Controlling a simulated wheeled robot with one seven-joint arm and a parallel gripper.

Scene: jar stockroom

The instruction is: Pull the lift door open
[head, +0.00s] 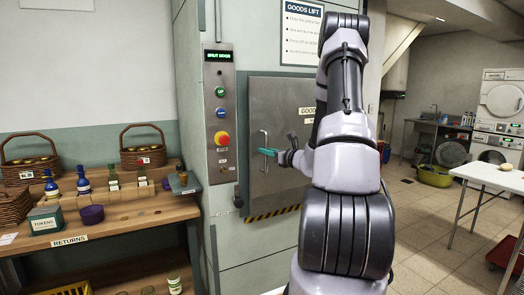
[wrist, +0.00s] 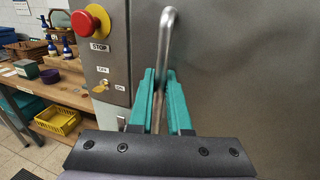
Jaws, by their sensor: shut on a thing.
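The lift door (head: 284,115) is a grey metal panel in the goods lift wall and looks closed, lying flush in its frame. Its upright bar handle (head: 264,140) is on the door's left side. My gripper (head: 268,152) has teal fingers and is at the handle. In the wrist view the handle (wrist: 166,40) rises from between the two teal fingers of my gripper (wrist: 160,100), which are shut on it. The handle's lower end is hidden behind the fingers and the gripper body. My arm covers the right part of the door in the head view.
A control panel (head: 221,120) with a display reading "SHUT DOOR", buttons and a red stop knob (head: 222,139) is left of the door. A wooden shelf (head: 130,215) with bottles and baskets stands further left. A white table (head: 495,175) is at right.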

